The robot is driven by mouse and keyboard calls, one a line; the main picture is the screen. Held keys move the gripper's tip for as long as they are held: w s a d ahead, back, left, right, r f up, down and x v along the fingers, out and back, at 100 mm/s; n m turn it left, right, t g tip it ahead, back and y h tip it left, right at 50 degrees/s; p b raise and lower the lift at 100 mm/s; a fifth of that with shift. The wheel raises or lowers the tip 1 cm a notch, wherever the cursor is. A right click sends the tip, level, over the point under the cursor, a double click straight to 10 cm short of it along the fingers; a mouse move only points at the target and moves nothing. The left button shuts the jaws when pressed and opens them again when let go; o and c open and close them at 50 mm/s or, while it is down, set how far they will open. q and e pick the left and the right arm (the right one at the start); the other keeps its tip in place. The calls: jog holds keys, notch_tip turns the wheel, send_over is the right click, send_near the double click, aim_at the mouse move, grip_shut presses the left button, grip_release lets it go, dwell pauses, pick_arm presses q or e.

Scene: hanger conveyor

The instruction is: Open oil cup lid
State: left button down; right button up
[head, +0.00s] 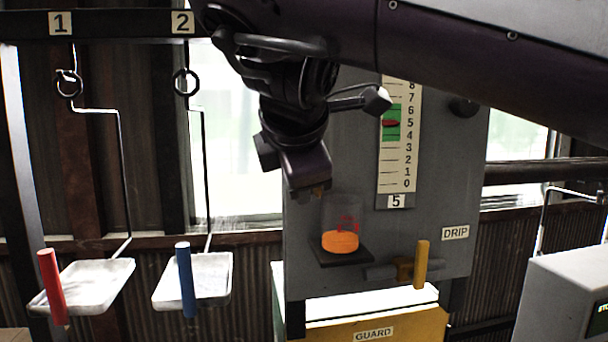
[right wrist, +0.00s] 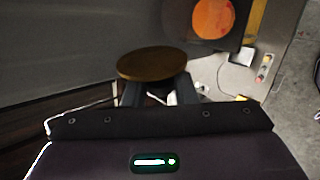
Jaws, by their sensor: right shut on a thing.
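The oil cup (head: 341,217) is a clear cup with red marks and orange oil in it, on a small dark shelf on the grey panel. My right gripper (head: 316,190) is just above and left of the cup's top. In the right wrist view its two fingers (right wrist: 158,84) are shut on a round brown lid (right wrist: 152,63). The lid is off to one side of the cup, whose orange oil (right wrist: 213,18) shows uncovered. In the head view the lid is mostly hidden by the gripper. My left gripper is not in view.
A gauge (head: 397,140) is on the panel behind my right arm. A yellow handle (head: 421,264) by the DRIP label sticks out right of the cup. Two hanging trays (head: 88,284) (head: 215,273) with red and blue handles are at left. A yellow GUARD box (head: 400,326) is below.

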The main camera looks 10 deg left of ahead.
jog(key=shift+s+a+f+n+h, duration=0.1)
jog(key=shift+a+f+n+h, duration=0.1)
jog(key=shift+f+n+h, duration=0.25)
dwell(0.4)
jog(key=o, duration=0.7)
jog(key=shift+o, duration=1.3)
jog(key=shift+w, duration=0.25)
jog(key=shift+r, duration=0.1)
jog(key=v, duration=0.7)
jog(key=shift+s, duration=0.4)
jog(key=shift+w, duration=0.1)
